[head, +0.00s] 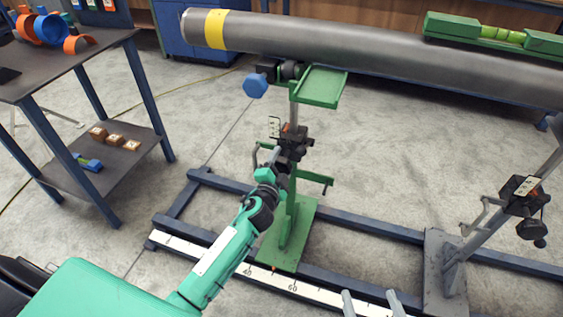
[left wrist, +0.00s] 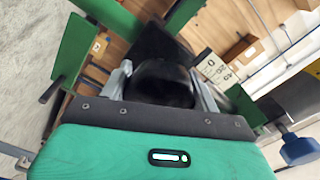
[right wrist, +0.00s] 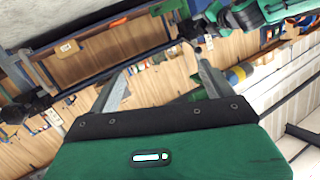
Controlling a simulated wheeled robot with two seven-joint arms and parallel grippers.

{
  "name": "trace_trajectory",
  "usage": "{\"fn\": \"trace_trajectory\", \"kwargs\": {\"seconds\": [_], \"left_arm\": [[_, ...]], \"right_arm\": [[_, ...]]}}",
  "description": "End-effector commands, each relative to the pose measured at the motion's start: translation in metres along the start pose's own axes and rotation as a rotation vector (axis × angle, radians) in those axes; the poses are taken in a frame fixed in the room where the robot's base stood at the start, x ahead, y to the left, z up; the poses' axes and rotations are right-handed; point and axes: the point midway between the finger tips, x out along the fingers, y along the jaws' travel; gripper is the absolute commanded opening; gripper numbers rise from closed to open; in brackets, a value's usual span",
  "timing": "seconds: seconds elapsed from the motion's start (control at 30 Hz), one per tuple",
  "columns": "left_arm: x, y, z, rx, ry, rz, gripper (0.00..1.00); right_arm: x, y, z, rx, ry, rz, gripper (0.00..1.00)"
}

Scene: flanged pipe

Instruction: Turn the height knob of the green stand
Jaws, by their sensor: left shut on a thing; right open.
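The green stand (head: 296,215) stands upright on the blue floor frame under the grey pipe (head: 340,43). Its black height knob (left wrist: 160,82) fills the space between the fingers of my left gripper (left wrist: 163,85) in the left wrist view. My left gripper is shut on this knob. In the head view my left wrist and the clamp block hide most of the knob. My right gripper (head: 371,300) shows only its two fingertips at the bottom edge of the head view. It is open and empty, as the right wrist view (right wrist: 160,78) also shows.
A blue hand knob (head: 256,85) sticks out near the green stand's top. A grey stand (head: 447,275) with a black knob is on the right. A green level (head: 490,30) lies on the pipe. A dark table (head: 70,65) stands at left. A white scale (head: 300,289) runs along the frame.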

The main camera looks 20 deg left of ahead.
Motion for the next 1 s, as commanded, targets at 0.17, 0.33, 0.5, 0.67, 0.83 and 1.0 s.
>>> {"fn": "trace_trajectory", "kwargs": {"seconds": [0.17,0.33,0.5,0.67,0.83,1.0], "left_arm": [[-0.0004,0.0001,0.0002,0.101,-0.001,0.002,0.39],[-0.0005,0.0002,0.0002,0.157,-0.001,0.002,0.39],[-0.0005,0.0004,0.0002,0.185,0.000,0.002,0.39],[-0.0005,0.0006,0.0002,0.191,0.000,0.002,0.39],[-0.0005,0.0007,0.0002,0.191,0.000,0.002,0.39],[-0.0005,0.0007,0.0001,0.190,0.000,0.002,0.78]], "right_arm": [[-0.0041,-0.0029,0.0121,0.008,-0.063,-0.003,0.84],[-0.0039,-0.0003,0.0119,0.003,-0.081,0.002,0.84],[-0.0040,0.0007,0.0122,0.002,-0.090,0.005,0.84],[-0.0039,0.0008,0.0122,0.002,-0.091,0.005,0.84],[-0.0036,0.0009,0.0120,0.002,-0.090,0.005,0.84],[-0.0036,0.0010,0.0120,0.002,-0.090,0.006,0.84]]}}
